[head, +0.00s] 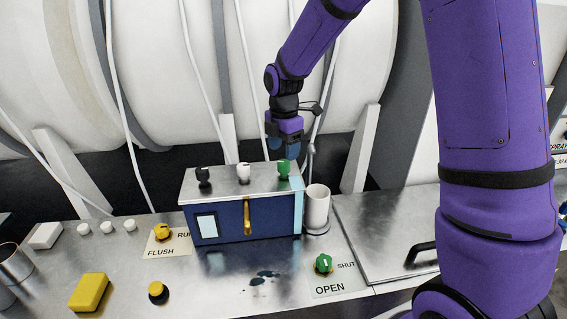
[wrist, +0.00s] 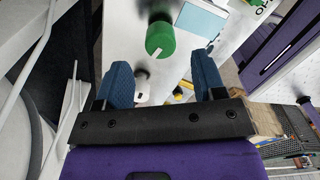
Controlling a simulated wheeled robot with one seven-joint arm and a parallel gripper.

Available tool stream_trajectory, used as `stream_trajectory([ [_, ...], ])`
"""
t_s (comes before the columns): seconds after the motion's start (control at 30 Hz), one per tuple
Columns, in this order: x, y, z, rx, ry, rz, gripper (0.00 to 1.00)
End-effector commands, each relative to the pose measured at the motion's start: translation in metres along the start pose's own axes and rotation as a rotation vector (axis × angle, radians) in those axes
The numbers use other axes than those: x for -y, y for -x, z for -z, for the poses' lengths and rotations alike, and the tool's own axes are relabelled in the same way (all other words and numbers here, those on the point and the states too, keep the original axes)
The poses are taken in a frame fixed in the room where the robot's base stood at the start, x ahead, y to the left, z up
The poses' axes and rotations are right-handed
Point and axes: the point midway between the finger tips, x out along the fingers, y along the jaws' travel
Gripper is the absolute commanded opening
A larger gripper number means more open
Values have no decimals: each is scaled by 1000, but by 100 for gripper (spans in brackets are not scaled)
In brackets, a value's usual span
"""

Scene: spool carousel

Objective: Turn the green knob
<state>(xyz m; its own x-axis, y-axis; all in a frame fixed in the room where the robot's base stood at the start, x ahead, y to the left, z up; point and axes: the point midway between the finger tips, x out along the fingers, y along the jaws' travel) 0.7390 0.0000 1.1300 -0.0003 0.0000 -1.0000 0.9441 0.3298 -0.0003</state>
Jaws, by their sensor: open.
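A green knob (head: 284,169) with a white mark stands on the steel top of a blue box (head: 222,226), at its right end. A second green knob (head: 323,263) sits on the counter by a plate lettered SHUT and OPEN. My gripper (head: 283,152) points down just above the box's green knob in the head view. In the wrist view its blue fingers (wrist: 164,76) are open and empty. A green knob (wrist: 160,38) shows beyond the fingertips, between their lines. I cannot tell whether either finger touches it.
A white knob (head: 244,172) and a black knob (head: 203,176) share the box top. A white cup (head: 317,209) stands right of the box.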

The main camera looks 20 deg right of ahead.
Motion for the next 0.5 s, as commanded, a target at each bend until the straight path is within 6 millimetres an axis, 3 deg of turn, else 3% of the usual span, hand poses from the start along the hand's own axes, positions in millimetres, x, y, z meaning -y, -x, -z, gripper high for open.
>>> stream_trajectory([
  [0.2, 0, -35, 0, -1, 0, 3, 63],
  [0.5, 0, -52, 0, 0, -1, -1, 63],
])
